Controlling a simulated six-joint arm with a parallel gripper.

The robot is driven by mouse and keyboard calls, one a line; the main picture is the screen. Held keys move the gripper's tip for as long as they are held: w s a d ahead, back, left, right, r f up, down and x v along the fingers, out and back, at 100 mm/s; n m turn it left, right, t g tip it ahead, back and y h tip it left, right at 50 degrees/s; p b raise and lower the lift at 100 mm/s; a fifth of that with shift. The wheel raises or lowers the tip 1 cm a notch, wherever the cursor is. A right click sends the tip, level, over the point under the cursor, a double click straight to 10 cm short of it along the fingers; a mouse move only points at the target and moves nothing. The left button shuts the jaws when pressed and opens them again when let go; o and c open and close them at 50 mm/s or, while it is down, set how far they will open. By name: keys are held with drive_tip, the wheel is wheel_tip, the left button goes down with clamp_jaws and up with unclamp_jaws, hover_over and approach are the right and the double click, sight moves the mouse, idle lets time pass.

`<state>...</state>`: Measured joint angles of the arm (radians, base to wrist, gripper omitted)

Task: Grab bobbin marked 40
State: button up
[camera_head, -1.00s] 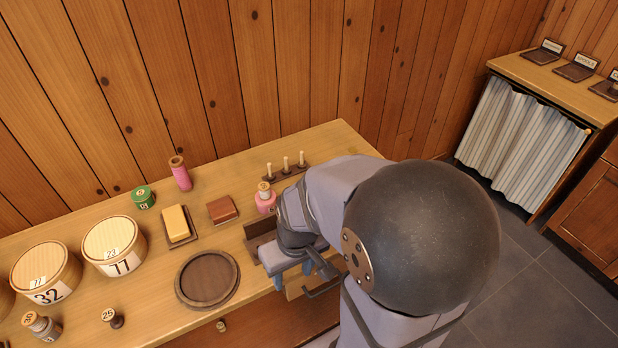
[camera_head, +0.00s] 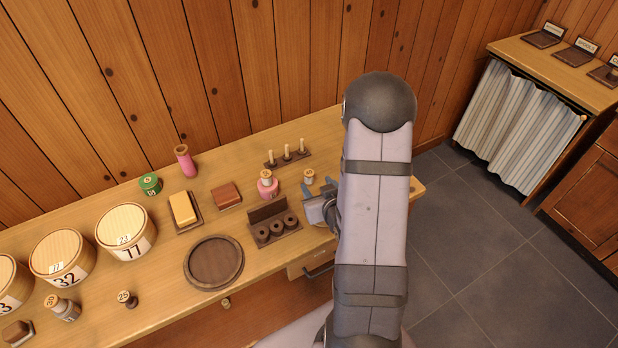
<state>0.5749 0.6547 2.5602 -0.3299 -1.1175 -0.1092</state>
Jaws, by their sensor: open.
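A small pale bobbin (camera_head: 308,177) with a dark-marked label stands upright on the bench; its number is too small to read. My gripper (camera_head: 319,188) is open, with its blue fingertips just in front and to the right of that bobbin; I cannot tell whether they touch it. A dark bobbin marked 25 (camera_head: 126,299) stands at the front left. A grey-and-wood spool (camera_head: 63,308) lies or leans left of it, its mark unclear. No number 40 is legible in this view.
A pink bottle-like spool (camera_head: 267,186) stands left of my gripper. A dark rack (camera_head: 264,214) holds three brown spools. A peg strip (camera_head: 287,158) stands behind. A round dark tray (camera_head: 213,263), a yellow block (camera_head: 183,209) and several numbered tubs (camera_head: 125,233) lie left.

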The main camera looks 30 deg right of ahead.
sight(311, 177)
drive_tip(key=shift+w+r+t, duration=0.1)
drive_tip(key=shift+r+t, duration=0.25)
drive_tip(key=shift+t, duration=0.55)
drive_tip(key=shift+b+x, duration=0.9)
drive_tip(key=shift+x, duration=0.15)
drive_tip(key=shift+f+p+x, duration=0.1)
drive_tip(key=shift+p+x, duration=0.35)
drive_tip(key=shift+x, duration=0.85)
drive_tip(key=shift+f+p+x, duration=0.15)
drive_tip(key=shift+p+x, duration=0.25)
drive_tip(key=shift+x, duration=0.9)
drive_tip(key=shift+a, duration=0.15)
drive_tip(key=c, duration=1.1)
